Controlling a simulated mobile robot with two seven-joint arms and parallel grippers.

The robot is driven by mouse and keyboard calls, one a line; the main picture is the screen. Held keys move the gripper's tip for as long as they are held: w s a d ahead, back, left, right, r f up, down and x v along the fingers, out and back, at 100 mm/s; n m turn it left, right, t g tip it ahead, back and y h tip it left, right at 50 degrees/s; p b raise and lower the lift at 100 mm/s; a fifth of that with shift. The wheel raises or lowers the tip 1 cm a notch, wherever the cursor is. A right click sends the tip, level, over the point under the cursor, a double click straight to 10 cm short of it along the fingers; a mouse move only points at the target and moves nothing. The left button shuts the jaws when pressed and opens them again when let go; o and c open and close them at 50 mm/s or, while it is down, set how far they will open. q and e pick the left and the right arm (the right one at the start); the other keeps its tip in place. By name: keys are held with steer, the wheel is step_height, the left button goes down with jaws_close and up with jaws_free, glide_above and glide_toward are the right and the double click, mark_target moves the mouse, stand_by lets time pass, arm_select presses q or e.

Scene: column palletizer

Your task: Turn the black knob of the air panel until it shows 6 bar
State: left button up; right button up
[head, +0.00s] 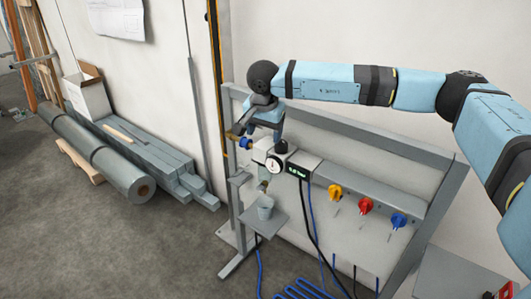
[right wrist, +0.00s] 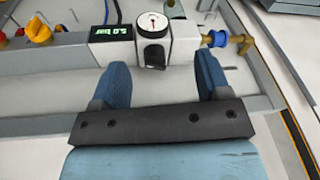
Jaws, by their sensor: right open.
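In the right wrist view the knob (right wrist: 152,55) lies between and just beyond the two blue fingertips, below the gauge (right wrist: 152,26). A small display (head: 298,171) with green digits is beside the gauge; in the right wrist view the display (right wrist: 111,32) appears to read 5.0 bar. My right gripper (head: 267,132) is open above the block, with its fingers (right wrist: 163,64) apart on either side of the knob and not visibly touching it. My left gripper is out of view.
Yellow (head: 335,192), red (head: 366,205) and blue (head: 398,220) valve handles line the panel's right. A blue ring (right wrist: 217,39) on a brass fitting is beside the block. Hoses hang below.

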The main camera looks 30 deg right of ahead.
steer(key=h, duration=0.2)
glide_toward(281, 141)
steer(key=shift+t, duration=0.3)
steer(key=x, duration=0.5)
steer(key=b+x, duration=0.1)
steer(key=x, duration=0.5)
steer(key=shift+s, duration=0.2)
steer(key=c, duration=0.9)
